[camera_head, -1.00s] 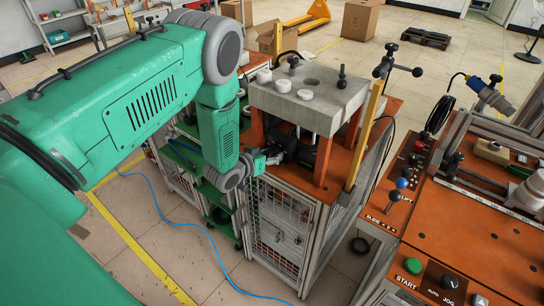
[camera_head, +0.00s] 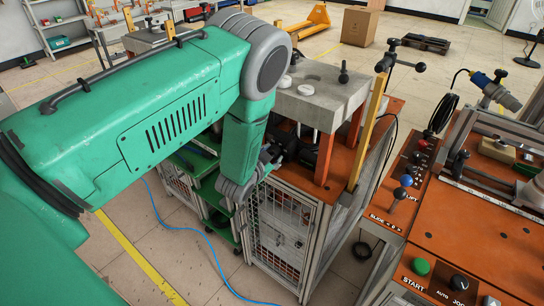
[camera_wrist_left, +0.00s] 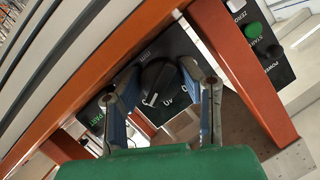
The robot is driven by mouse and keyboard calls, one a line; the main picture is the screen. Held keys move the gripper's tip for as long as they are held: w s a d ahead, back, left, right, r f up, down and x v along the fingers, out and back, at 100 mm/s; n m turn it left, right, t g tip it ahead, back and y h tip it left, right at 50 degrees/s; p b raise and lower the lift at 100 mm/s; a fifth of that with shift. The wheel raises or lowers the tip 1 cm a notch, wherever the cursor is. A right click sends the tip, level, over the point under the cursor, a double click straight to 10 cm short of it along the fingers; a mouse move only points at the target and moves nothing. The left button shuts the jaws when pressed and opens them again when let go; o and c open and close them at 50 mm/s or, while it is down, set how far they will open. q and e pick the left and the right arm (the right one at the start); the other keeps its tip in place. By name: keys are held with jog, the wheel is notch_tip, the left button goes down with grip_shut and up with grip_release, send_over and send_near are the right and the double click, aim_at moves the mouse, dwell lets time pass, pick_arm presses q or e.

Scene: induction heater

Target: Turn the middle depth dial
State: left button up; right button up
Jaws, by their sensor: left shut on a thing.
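The black round dial (camera_wrist_left: 154,90) with a white pointer line sits on a dark panel with an "mm" mark in the left wrist view. My left gripper (camera_wrist_left: 158,72) has one finger on each side of this dial and is closed on it. In the head view, my left gripper (camera_head: 272,158) reaches under the grey top block of the orange-framed machine (camera_head: 325,150). The dial is hidden there by my arm and the machine. My right gripper is not in view.
Orange uprights (camera_wrist_left: 245,75) stand close to the right of the panel. A green START button (camera_wrist_left: 253,30) is beyond them. A control bench (camera_head: 480,230) with levers stands at the right. A blue cable (camera_head: 190,229) lies on the floor.

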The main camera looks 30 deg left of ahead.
pick_arm(q)
jog(key=shift+f, duration=0.15)
dwell(0.3)
jog(key=o, duration=0.9)
jog(key=shift+c, duration=0.2)
jog(key=shift+s, duration=0.1)
jog(key=v, duration=1.2)
jog(key=shift+d, duration=0.1)
